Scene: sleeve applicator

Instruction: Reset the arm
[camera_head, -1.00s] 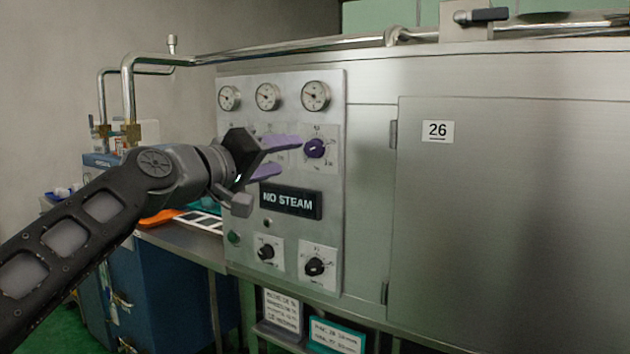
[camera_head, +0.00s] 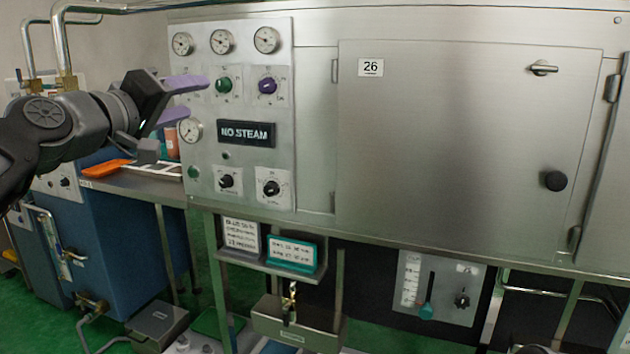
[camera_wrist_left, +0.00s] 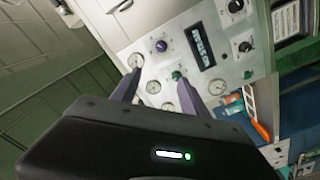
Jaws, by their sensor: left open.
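My left gripper (camera_head: 180,100) has purple fingers and is open and empty. In the head view it is at the left, in front of the left edge of the steel control panel (camera_head: 208,62). In the left wrist view its two fingers (camera_wrist_left: 155,92) stand apart, with the panel's gauges and knobs beyond them. The gripper appears apart from the panel's purple knob (camera_head: 267,86) and green knob (camera_head: 224,85). My right gripper is not in view.
A steel cabinet door (camera_head: 450,150) marked 26 fills the centre right. A "NO STEAM" display (camera_head: 246,134) is on the panel. Signs and a lower shelf sit under the panel.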

